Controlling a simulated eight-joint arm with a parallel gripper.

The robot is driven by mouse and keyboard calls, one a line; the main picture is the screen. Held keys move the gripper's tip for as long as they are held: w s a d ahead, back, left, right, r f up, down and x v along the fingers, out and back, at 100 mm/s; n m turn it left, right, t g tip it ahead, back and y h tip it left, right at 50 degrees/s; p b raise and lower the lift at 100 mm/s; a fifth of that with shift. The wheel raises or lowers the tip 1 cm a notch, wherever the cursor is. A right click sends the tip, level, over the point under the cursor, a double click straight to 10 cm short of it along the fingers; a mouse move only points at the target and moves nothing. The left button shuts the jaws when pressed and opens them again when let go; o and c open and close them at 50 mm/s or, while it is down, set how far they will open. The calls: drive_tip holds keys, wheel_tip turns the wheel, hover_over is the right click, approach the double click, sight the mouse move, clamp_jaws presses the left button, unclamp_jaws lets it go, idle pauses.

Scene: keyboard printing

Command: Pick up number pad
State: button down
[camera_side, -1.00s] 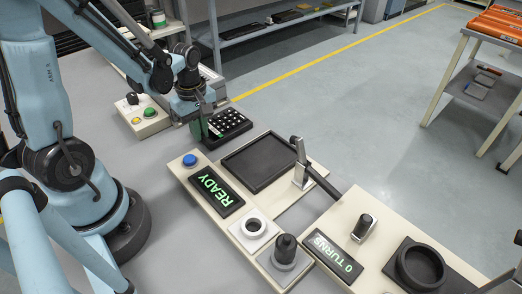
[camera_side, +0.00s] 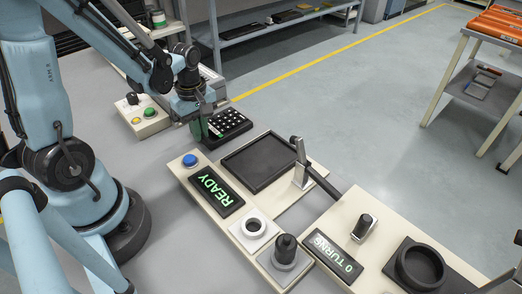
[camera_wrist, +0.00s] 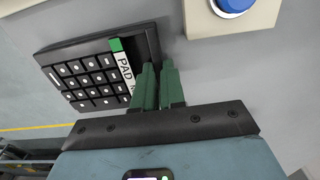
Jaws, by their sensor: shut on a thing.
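The number pad is a black slab with dark keys marked in white. In the side view the number pad (camera_side: 228,123) is at the upper middle, left of the black tray. In the wrist view the number pad (camera_wrist: 92,70) fills the upper left, with a white label reading "PAD" and a green patch. My gripper (camera_side: 203,130) is at the pad's left edge in the side view. In the wrist view my gripper's green fingers (camera_wrist: 158,72) are shut on the pad's near edge. I cannot tell whether the pad is off the table.
An empty black tray (camera_side: 262,163) sits right of the pad. A blue button (camera_side: 190,160) and a READY display (camera_side: 216,192) are in front. A box with green and yellow buttons (camera_side: 144,120) stands left. Grey table (camera_wrist: 185,60) shows bare between pad and button panel.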

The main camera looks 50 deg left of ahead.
drive_tip(key=shift+r, duration=0.15)
drive_tip(key=shift+r, duration=0.5)
drive_tip(key=r, duration=0.1)
drive_tip(key=d+r, duration=0.1)
drive_tip(key=r, duration=0.1)
drive_tip(key=shift+s+r, duration=0.1)
drive_tip(key=shift+r, duration=0.1)
drive_tip(key=s+d+r, duration=0.2)
drive_tip(key=d+r, duration=0.4)
drive_tip(key=d, duration=0.4)
drive_tip(key=shift+d+r, duration=0.15)
drive_tip(key=shift+d, duration=0.1)
drive_tip(key=c, duration=1.7)
unclamp_jaws()
drive_tip(key=shift+c, duration=0.2)
clamp_jaws()
drive_tip(key=shift+d, duration=0.1)
